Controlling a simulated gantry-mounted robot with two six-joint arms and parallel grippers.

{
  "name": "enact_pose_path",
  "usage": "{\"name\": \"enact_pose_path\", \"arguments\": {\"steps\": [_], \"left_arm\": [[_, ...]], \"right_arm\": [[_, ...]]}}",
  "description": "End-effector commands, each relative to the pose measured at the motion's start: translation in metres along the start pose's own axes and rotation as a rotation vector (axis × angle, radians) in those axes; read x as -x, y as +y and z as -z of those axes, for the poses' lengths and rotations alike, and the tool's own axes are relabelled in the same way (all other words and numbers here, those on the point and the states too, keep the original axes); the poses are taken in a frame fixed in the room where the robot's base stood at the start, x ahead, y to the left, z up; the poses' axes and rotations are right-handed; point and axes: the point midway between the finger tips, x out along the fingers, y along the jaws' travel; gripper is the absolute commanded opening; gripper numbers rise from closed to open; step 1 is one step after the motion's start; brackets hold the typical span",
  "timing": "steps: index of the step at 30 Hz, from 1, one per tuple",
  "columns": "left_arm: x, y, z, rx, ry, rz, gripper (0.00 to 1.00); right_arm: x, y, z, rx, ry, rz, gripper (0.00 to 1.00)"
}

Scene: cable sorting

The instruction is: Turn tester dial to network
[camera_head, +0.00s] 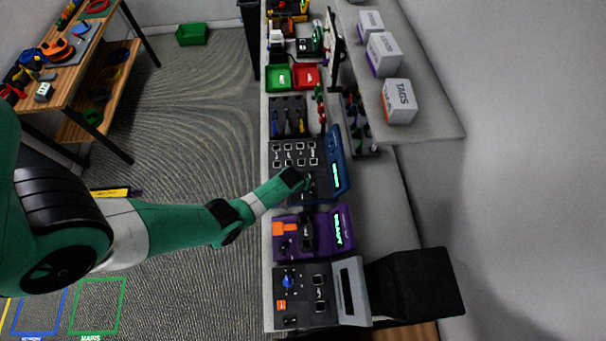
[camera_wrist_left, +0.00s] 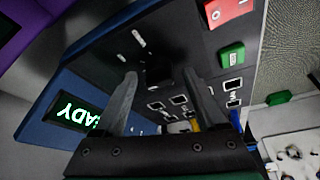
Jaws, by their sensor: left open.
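The blue-framed tester (camera_head: 336,170) lies on the bench in the head view, with a dark panel and a lit screen. In the left wrist view the tester (camera_wrist_left: 85,65) fills much of the picture, and its green screen (camera_wrist_left: 70,113) reads READY. A black dial-like knob (camera_wrist_left: 158,74) stands on the panel near short white marks; its exact pointing is too dark to tell. My left gripper (camera_head: 303,183) is over this panel. In the wrist view its open fingers (camera_wrist_left: 160,82) are on either side of the knob; contact cannot be told. My right gripper is not in view.
A red switch (camera_wrist_left: 225,10), a green button (camera_wrist_left: 232,57) and several square ports (camera_wrist_left: 178,100) are on the panel. A purple device (camera_head: 342,230) and a grey device (camera_head: 350,290) stand nearer. Green (camera_head: 278,77) and red (camera_head: 306,76) bins are farther along. Boxes sit on a shelf (camera_head: 430,125).

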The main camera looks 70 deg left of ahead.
Motion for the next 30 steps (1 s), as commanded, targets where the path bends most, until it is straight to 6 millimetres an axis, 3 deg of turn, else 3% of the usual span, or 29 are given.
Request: {"name": "enact_pose_path", "arguments": {"steps": [10, 22, 30], "left_arm": [[-0.004, -0.0002, -0.0006, 0.001, 0.0, 0.0, 0.74], [-0.004, -0.0002, -0.0007, 0.001, 0.0, 0.0, 0.02], [-0.004, -0.0004, -0.0009, -0.009, 0.0, -0.004, 0.0]], "right_arm": [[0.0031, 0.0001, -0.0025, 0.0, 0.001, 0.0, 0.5], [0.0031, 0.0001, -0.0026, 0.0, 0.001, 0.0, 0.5], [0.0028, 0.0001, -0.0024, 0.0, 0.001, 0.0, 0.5]]}}
